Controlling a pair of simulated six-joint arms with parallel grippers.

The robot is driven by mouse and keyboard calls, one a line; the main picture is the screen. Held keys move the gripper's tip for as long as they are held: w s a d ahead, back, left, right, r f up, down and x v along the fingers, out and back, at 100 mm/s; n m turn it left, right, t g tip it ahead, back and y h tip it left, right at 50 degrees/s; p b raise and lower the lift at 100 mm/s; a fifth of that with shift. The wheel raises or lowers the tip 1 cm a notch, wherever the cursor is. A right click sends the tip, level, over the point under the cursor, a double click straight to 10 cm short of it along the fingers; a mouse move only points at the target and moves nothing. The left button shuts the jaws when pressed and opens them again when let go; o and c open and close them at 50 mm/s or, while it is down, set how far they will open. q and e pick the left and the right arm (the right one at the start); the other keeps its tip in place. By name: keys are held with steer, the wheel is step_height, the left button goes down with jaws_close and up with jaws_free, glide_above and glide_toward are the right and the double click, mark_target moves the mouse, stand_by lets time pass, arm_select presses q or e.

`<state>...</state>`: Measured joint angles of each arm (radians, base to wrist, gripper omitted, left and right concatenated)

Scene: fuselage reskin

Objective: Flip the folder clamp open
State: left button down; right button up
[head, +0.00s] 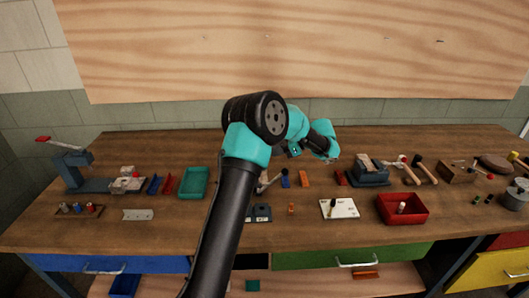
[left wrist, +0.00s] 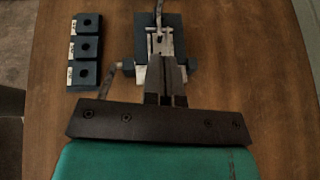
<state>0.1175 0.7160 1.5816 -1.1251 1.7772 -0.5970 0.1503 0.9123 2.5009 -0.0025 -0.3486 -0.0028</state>
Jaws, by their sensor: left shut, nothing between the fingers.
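The folder (left wrist: 189,42) is a small dark-blue base with a silver metal plate in the left wrist view. A thin grey lever (left wrist: 158,15) runs away from its plate, and another slim bar (left wrist: 112,78) angles out at its left side. I cannot tell for certain which is the clamp. My left gripper (left wrist: 166,62) is shut and empty. Its fingertips are over the folder's near part and hide some of it; contact cannot be told. In the head view my left arm mostly hides the folder. My right gripper is not in view.
Dark square blocks (left wrist: 86,48) lie in a row left of the folder. In the head view, a green tray (head: 195,183) stands left of my arm. A white board (head: 340,209) and red bin (head: 403,209) are to the right. Bare wood lies between items.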

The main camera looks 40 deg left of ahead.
arm_select(q)
steer(key=x, duration=0.9)
steer(key=shift+s+a, duration=0.15)
steer(key=shift+a, duration=0.05)
steer(key=shift+s+a+r, duration=0.35)
steer(key=shift+s+a, duration=0.1)
steer(key=shift+a, duration=0.25)
steer(key=shift+s+a+r, duration=0.3)
steer(key=shift+s+a, duration=0.2)
steer(key=shift+a, duration=0.2)
